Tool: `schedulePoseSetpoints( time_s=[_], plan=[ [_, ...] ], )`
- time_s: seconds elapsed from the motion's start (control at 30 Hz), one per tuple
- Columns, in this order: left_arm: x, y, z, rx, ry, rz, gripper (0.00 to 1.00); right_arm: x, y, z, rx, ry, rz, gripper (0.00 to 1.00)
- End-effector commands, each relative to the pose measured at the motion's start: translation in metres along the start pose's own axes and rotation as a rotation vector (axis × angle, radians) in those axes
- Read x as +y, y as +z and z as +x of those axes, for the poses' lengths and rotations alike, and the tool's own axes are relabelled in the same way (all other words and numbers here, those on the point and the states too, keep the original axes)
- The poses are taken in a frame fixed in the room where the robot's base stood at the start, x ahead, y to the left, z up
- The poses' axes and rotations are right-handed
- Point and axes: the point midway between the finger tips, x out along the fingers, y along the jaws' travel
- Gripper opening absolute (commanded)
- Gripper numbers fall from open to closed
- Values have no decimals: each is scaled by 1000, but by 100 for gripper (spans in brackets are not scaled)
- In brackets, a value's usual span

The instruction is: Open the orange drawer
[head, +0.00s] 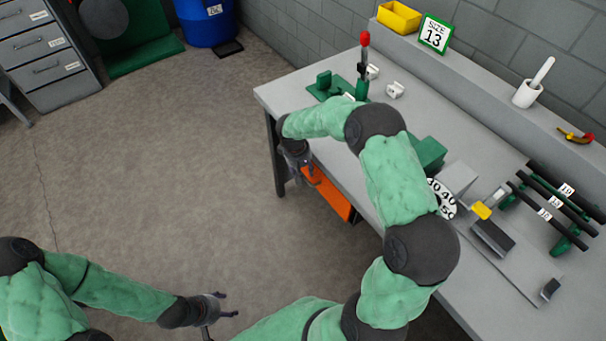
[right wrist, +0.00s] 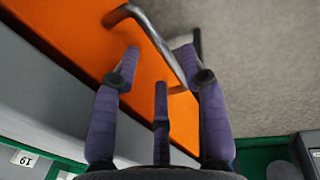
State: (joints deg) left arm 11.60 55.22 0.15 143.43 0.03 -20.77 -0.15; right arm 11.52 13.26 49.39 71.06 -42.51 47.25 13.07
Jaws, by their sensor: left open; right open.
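The orange drawer (head: 331,196) is under the front edge of the grey workbench, partly hidden by my right arm. Its orange front (right wrist: 75,40) fills the upper left of the right wrist view, with a grey metal bar handle (right wrist: 152,36) on it. My right gripper (head: 309,174) is at the drawer front. In the right wrist view its fingers (right wrist: 163,70) are spread, with the handle between their tips; I cannot tell whether they touch it. My left gripper (head: 229,305) is open and empty, low over the floor at the lower left.
The workbench (head: 300,88) holds a green hand press (head: 362,75), a rack of black bars (head: 550,205) and small devices. Open floor (head: 150,150) lies left of the bench.

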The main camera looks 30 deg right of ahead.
Motion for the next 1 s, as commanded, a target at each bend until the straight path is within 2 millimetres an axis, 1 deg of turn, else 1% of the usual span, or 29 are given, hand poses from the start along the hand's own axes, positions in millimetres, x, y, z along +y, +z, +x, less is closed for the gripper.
schedulePoseSetpoints(
  time_s=[0.03, 0.2, 0.53, 0.57, 0.6, 0.67, 0.7, 1.0],
  plan=[
    [-1, 0, 4, 0, 0, 0, 62, 0, 0, 8, 0, 0, 0, 44],
    [-2, 0, 7, 0, 0, 0, 62, 0, 0, 19, 1, 0, -1, 44],
    [-2, 0, 7, 1, 0, 0, 62, 0, 0, 20, 1, 0, 0, 44],
    [-2, 0, 7, 1, 0, 0, 62, 0, 0, 20, 1, 0, 0, 35],
    [-2, 0, 7, 0, 0, 0, 62, 0, 0, 20, 1, 0, 0, 24],
    [-2, 0, 7, 0, 0, 0, 62, 0, 0, 20, 1, 0, 0, 7],
    [-2, 0, 7, 0, 0, 0, 62, 0, 0, 20, 1, 0, 0, 0],
    [-2, 0, 7, 0, 0, 0, 62, -2, 0, 20, 1, 0, -1, 0]
  ],
)
